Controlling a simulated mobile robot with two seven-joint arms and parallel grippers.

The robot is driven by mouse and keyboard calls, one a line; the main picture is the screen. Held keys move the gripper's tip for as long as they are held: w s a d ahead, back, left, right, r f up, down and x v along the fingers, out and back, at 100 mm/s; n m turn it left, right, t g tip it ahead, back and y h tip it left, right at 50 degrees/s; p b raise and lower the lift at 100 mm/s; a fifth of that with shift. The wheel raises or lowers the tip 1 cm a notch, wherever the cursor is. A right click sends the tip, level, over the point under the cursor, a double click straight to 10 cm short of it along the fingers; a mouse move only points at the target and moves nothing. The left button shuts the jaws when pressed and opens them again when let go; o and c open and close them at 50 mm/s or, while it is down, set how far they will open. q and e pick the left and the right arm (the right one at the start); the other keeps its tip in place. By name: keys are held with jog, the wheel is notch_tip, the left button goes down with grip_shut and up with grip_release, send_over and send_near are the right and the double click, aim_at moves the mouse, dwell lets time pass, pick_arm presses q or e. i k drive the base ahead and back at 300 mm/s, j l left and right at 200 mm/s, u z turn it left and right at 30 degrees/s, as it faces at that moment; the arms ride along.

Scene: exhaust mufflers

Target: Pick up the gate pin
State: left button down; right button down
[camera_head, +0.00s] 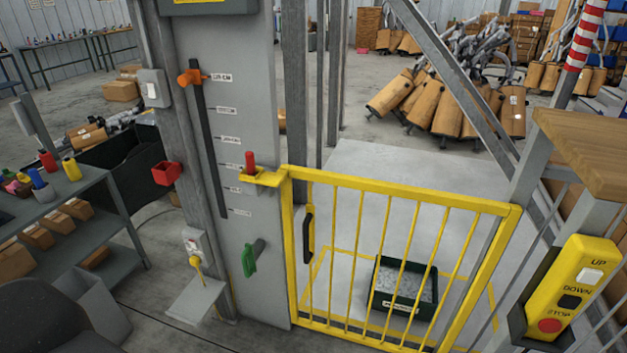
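A red pin (250,161), which looks like the gate pin, stands upright in a yellow bracket (257,178) at the top left corner of the yellow gate (400,190). Its lower part is hidden by the bracket. The gate is barred and looks closed across the grey platform (385,165). A black handle (308,237) is on the gate's left side. Neither of my grippers shows in the head view.
A grey post panel with an orange-knobbed lever (192,77), a green handle (250,258) and a red box (166,173) stands left of the gate. A yellow control box (572,290) is at right. A dark crate (386,275) sits behind the bars.

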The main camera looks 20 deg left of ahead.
aim_at(249, 155)
jog(key=u, duration=1.35)
jog(key=i+l, duration=0.15)
jog(key=i, duration=0.25)
jog(key=i+l, duration=0.2)
jog(key=i, duration=0.2)
